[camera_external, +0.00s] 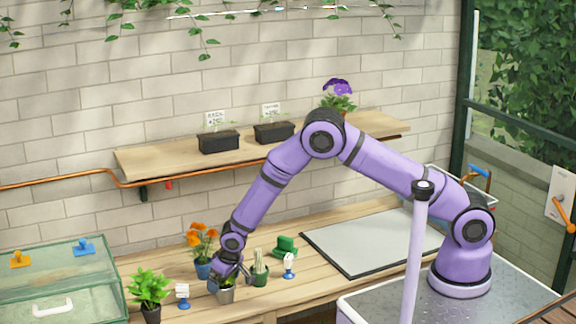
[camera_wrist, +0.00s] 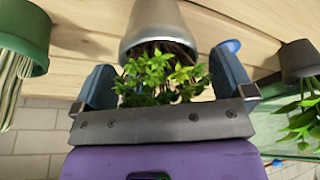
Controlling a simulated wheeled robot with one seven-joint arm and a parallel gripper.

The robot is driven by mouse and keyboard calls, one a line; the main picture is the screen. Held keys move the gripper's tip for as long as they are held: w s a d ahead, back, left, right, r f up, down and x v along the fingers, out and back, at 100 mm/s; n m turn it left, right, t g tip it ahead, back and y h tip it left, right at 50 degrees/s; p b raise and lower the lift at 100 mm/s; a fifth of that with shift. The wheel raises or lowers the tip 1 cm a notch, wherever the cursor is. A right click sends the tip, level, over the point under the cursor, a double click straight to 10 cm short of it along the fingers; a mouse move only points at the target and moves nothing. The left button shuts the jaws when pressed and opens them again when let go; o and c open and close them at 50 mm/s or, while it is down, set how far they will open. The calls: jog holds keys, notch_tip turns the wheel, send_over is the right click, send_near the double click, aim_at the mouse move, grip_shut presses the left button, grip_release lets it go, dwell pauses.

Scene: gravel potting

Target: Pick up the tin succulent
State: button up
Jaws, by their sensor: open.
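The tin succulent, a silver metal pot with small green leaves, stands on the wooden bench in the external view (camera_external: 226,296), partly covered by my gripper (camera_external: 230,276). In the wrist view the tin pot (camera_wrist: 158,24) is at top centre, with its leafy plant (camera_wrist: 160,78) below it in the picture. My gripper (camera_wrist: 163,66) is open. Its two blue-grey fingers lie on either side of the foliage, with the pot's rim near the fingertips. I cannot tell whether either finger touches the plant or pot.
A green-potted cactus (camera_external: 260,274) stands close on the right, and orange flowers in a blue pot (camera_external: 203,268) close behind left. A leafy plant in a dark pot (camera_external: 151,292) and a glass case (camera_external: 62,280) are farther left. A grey mat (camera_external: 375,241) lies right.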

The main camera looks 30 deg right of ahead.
jog(key=shift+w+a+f, duration=0.1)
jog(key=shift+w+f, duration=0.05)
jog(key=shift+f, duration=0.35)
jog(key=shift+c, duration=0.5)
jog(key=c, duration=0.9)
jog(key=shift+r, duration=0.1)
